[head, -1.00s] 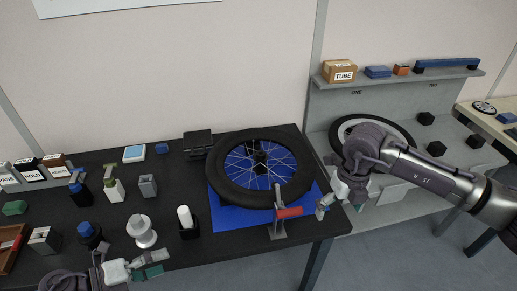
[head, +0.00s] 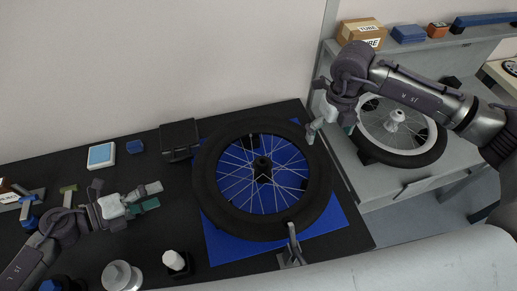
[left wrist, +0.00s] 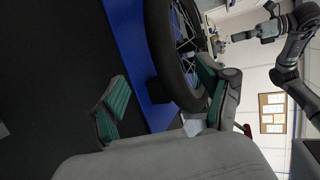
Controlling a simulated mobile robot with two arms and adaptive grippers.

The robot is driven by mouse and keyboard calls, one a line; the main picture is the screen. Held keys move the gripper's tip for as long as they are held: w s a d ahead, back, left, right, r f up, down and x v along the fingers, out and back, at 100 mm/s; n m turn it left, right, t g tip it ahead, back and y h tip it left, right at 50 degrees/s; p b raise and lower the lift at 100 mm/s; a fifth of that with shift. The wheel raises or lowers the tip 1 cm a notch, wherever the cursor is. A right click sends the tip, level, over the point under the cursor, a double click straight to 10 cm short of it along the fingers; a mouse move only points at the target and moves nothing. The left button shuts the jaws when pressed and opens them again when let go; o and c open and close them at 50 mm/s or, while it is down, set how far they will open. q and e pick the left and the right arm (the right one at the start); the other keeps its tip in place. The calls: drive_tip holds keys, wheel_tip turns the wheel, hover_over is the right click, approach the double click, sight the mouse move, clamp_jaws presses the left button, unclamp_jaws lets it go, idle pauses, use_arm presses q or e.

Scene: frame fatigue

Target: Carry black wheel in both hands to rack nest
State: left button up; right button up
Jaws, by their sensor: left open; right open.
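The black wheel (head: 207,185), with thin spokes and a dark hub, lies flat on a blue mat (head: 338,218) on the dark table. My left gripper (head: 150,196) is open and empty, just left of the wheel's rim and apart from it. In the left wrist view, the wheel's tyre (left wrist: 160,45) shows between the green-padded fingers of that gripper (left wrist: 160,95). My right gripper (head: 328,128) is open at the wheel's upper right; I cannot tell whether it touches the tyre. The grey rack (head: 425,172) stands at the right; no empty nest is clearly visible.
A second, pale-rimmed wheel (head: 428,153) sits on the rack. A tube box (head: 362,33) and a blue box (head: 408,34) are on its shelf. A metal stand (head: 292,250) is at the wheel's front edge.

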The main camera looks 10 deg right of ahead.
sight(193, 182)
use_arm(q)
drive_tip(key=x, duration=1.3)
drive_tip(key=shift+r, duration=0.2)
use_arm(e)
drive_tip(key=f, duration=1.2)
drive_tip(key=shift+s+f, duration=0.25)
drive_tip(key=shift+f, duration=0.15)
use_arm(q)
drive_tip(key=shift+d+f, duration=0.1)
drive_tip(key=shift+d, duration=0.25)
use_arm(e)
drive_tip(key=shift+f, duration=0.3)
use_arm(q)
drive_tip(key=c, duration=1.3)
use_arm(e)
drive_tip(key=c, duration=1.3)
use_arm(q)
clamp_jaws()
use_arm(e)
drive_tip(key=shift+c, duration=1.4)
clamp_jaws()
drive_tip(key=shift+r, duration=0.1)
